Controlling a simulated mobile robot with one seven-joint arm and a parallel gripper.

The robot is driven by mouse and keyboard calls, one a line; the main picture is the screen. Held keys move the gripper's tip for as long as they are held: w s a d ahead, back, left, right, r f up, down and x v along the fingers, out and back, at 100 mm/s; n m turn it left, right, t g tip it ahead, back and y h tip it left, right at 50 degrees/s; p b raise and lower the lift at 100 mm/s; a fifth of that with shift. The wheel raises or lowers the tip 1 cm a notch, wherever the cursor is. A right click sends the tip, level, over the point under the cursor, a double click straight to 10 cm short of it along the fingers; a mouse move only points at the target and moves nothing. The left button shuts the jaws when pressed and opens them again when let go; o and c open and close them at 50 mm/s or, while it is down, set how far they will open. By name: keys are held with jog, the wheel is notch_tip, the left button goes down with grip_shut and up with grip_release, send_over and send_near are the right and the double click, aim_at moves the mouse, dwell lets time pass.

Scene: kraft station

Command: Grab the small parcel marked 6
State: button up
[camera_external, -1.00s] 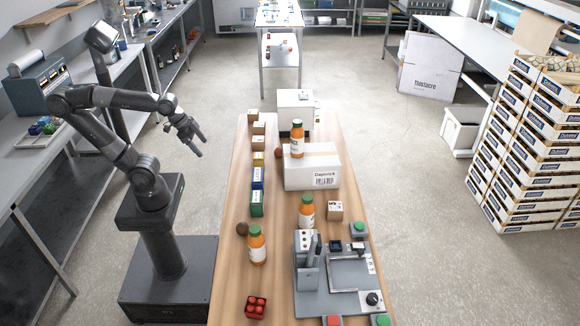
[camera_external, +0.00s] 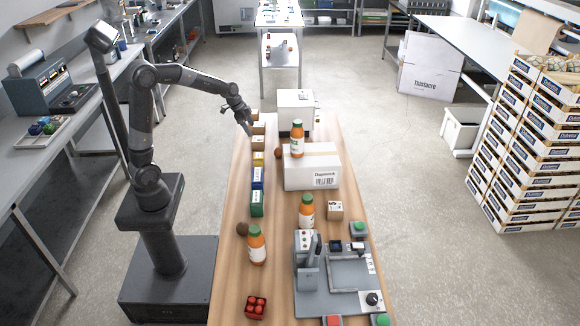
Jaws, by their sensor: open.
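Several small parcels stand in a row along the left edge of the wooden table: brown ones (camera_external: 258,142) at the far end, then a yellow one (camera_external: 258,159), a blue one (camera_external: 258,178) and a green one (camera_external: 257,203). Another small brown parcel (camera_external: 335,210) stands right of the middle bottle. The numbers on them are too small to read, so I cannot tell which is marked 6. My gripper (camera_external: 248,130) is open and points down at the left edge of the far brown parcels. It partly hides them, and nothing shows between its fingers.
A large white box (camera_external: 312,172) with an orange bottle (camera_external: 297,140) on top stands right of the row. Two more bottles (camera_external: 306,211) (camera_external: 256,246), dark round items (camera_external: 242,229) and a grey device (camera_external: 340,285) are nearer. A white machine (camera_external: 295,108) stands at the far end.

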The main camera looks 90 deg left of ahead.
aim_at(258, 139)
jog(key=x, duration=0.4)
jog(key=a+x, duration=0.1)
jog(key=x, duration=0.1)
jog(key=shift+w+a+f, duration=0.1)
jog(key=shift+f, duration=0.1)
jog(key=shift+x, duration=2.5)
jog(key=shift+w+a, duration=0.1)
jog(key=shift+a, duration=0.1)
jog(key=shift+c, duration=0.6)
jog(key=c, duration=1.1)
